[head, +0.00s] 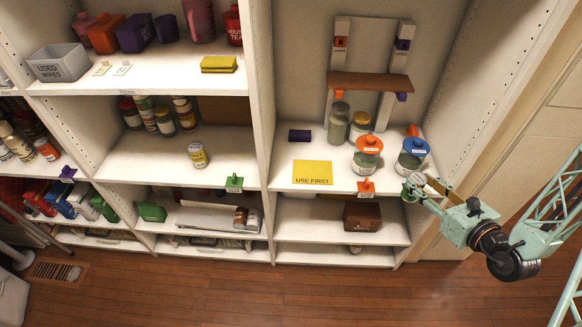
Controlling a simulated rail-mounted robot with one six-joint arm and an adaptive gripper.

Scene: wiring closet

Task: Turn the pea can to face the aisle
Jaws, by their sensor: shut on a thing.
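My gripper (420,190) is at the right, in front of the right-hand shelf bay, near its front edge. It is shut on a small can (411,194) with a pale metal lid and some green on its side. I take it to be the pea can; its label is too small to read and partly hidden by the fingers. Another can, with a yellow and white label (198,155), stands alone on the middle shelf of the centre bay.
Jars with an orange lid (368,145) and a blue lid (415,148) stand close behind my gripper. A yellow "USE FIRST" mat (313,173) lies empty on the same shelf. An orange tag (366,187) hangs at the shelf edge. Free room surrounds the yellow can.

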